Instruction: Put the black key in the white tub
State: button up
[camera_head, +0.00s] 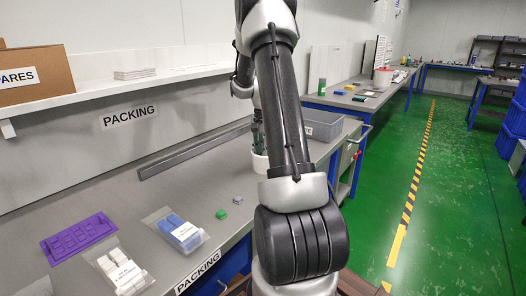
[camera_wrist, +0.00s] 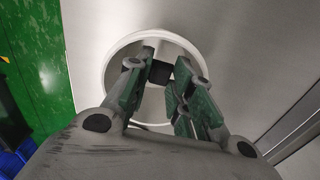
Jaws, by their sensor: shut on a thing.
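The white tub (camera_head: 259,163) stands on the packing bench, partly hidden behind my arm in the head view. In the wrist view its round rim (camera_wrist: 150,33) surrounds the fingertips of my gripper (camera_wrist: 160,73). The gripper is shut on the black key (camera_wrist: 161,72), a small dark piece between the two fingertips. The key shows inside the outline of the rim; its height above the tub floor is hard to tell. In the head view, my gripper (camera_head: 257,140) points down over the tub, and the key is hidden.
A purple tray (camera_head: 78,238), bags of white parts (camera_head: 122,270) and blue parts (camera_head: 180,232), a green block (camera_head: 221,214) and a grey block (camera_head: 238,200) lie on the near bench. A grey bin (camera_head: 322,124) stands beyond the tub. A shelf (camera_head: 110,92) runs along the wall.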

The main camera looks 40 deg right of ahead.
jog(key=o, duration=0.8)
jog(key=shift+c, duration=0.2)
notch_tip(320, 180, up, 12)
